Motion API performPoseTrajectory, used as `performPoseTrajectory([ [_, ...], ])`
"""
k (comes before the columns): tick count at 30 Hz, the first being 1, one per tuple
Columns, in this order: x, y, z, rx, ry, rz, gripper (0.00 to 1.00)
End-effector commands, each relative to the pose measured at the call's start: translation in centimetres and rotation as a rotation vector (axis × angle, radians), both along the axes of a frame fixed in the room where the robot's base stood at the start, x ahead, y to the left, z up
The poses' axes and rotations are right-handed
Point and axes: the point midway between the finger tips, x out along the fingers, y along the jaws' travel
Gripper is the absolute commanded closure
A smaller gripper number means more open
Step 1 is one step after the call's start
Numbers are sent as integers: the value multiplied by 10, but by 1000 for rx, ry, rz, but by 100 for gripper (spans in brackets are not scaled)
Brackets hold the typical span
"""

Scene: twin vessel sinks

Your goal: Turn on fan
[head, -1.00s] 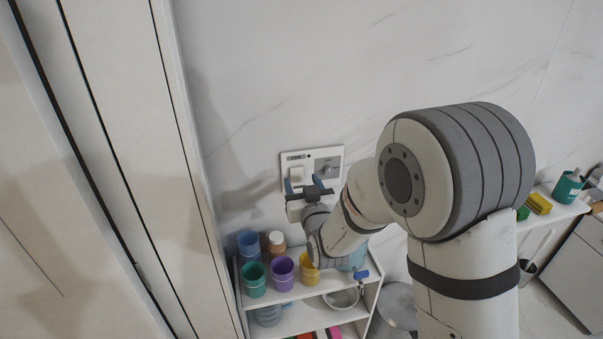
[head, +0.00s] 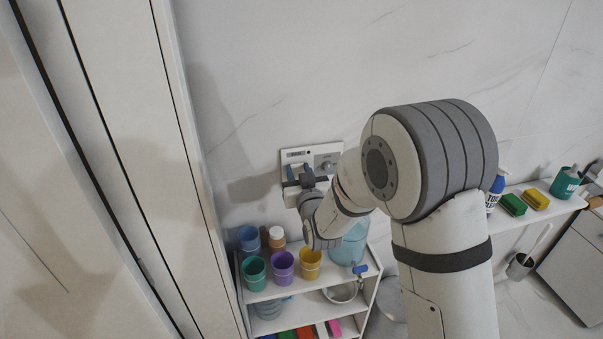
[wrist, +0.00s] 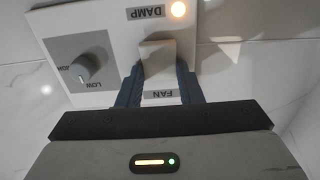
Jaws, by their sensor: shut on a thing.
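A white wall panel (head: 298,153) shows in the head view, left of my arm. The wrist view shows the panel (wrist: 106,42) upside down, with a pale switch (wrist: 158,55) between the labels DAMP (wrist: 146,12) and FAN (wrist: 161,94). My gripper (head: 299,171) is at the panel's left part; in the wrist view my gripper (wrist: 160,82) has one dark finger on each side of the switch, shut on it. The switch's lower body is partly hidden by the fingers. A round orange light (wrist: 179,9) glows beside DAMP.
A grey knob (wrist: 88,68) marked LOW sits on the same panel. Below the panel, a white shelf (head: 289,292) holds several coloured cups and a clear blue container (head: 350,247). A tall white door or cabinet side stands close on the left.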

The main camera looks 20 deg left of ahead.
Motion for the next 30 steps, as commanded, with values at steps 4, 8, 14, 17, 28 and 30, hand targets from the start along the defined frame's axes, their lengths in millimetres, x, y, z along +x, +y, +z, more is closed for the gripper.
performPoseTrajectory([
  [4,0,-1,0,0,0,-2,90],
  [8,0,-1,-2,2,-3,-2,90],
  [14,1,0,-9,25,-41,-2,90],
  [17,1,0,-10,40,-66,-2,90],
  [28,0,-1,-13,96,-157,-2,90],
  [30,0,-1,-13,107,-175,-2,90],
])
